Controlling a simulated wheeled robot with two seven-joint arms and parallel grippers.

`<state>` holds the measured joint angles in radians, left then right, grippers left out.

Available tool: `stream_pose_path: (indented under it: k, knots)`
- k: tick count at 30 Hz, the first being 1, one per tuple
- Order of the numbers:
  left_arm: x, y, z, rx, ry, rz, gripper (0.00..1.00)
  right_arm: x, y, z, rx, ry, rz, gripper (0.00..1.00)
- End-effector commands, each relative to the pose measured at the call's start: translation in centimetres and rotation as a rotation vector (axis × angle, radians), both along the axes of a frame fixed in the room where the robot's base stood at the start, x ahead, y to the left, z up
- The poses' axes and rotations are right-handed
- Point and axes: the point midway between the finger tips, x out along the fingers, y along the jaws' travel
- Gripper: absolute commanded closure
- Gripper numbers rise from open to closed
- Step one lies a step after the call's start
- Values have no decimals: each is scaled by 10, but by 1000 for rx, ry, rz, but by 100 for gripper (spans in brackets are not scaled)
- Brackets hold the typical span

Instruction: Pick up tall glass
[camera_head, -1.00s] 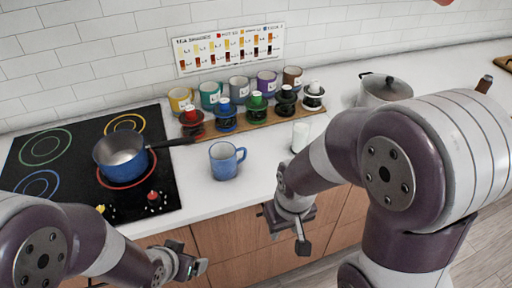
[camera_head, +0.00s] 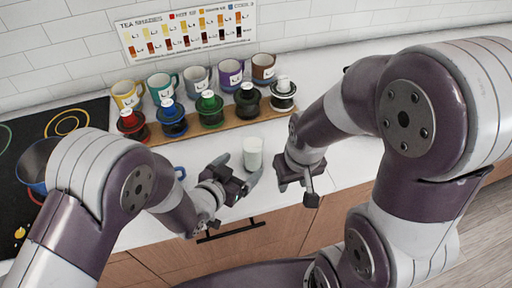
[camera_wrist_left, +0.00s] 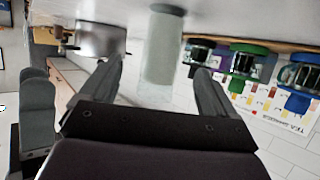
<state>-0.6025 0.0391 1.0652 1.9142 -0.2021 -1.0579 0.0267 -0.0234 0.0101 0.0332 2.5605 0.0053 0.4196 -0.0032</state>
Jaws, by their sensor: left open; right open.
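The tall glass (camera_head: 253,153) is a pale, whitish cylinder standing on the white counter in front of the wooden board. My left gripper (camera_head: 240,178) is open, just left of and in front of the glass. In the left wrist view, the glass (camera_wrist_left: 163,45) shows upside down beyond and between the open fingers of my left gripper (camera_wrist_left: 160,75); I cannot tell whether it is between the tips or past them. My right gripper (camera_head: 308,188) is open and empty, to the right of the glass near the counter's front edge.
A wooden board (camera_head: 222,133) behind the glass carries several colored jars, with a row of mugs behind. A blue mug (camera_head: 180,173) is mostly hidden by my left arm. A blue pan (camera_head: 35,165) sits on the black stove. A pot (camera_wrist_left: 100,38) shows in the left wrist view.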

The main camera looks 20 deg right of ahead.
Motion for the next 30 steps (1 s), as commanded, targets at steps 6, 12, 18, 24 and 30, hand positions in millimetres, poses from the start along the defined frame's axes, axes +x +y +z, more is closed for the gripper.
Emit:
stream_pose_path:
  k: [6, 12, 18, 24, 30]
  knots:
    - [19, -19, -9, 1, 1, 0, 11, 0, 0, 5, 0, 0, 0, 57]
    - [44, -43, -24, 1, 1, 0, 11, 0, 0, 13, 0, 0, 0, 57]
    - [50, -49, -28, -1, 1, 0, 11, 0, 0, 13, 0, 0, 0, 57]
    - [50, -48, -28, 0, 0, 0, 43, 0, 0, 13, 0, 0, 0, 57]
    - [50, -48, -27, -1, -1, 0, 73, 0, 0, 13, 0, 0, 0, 57]
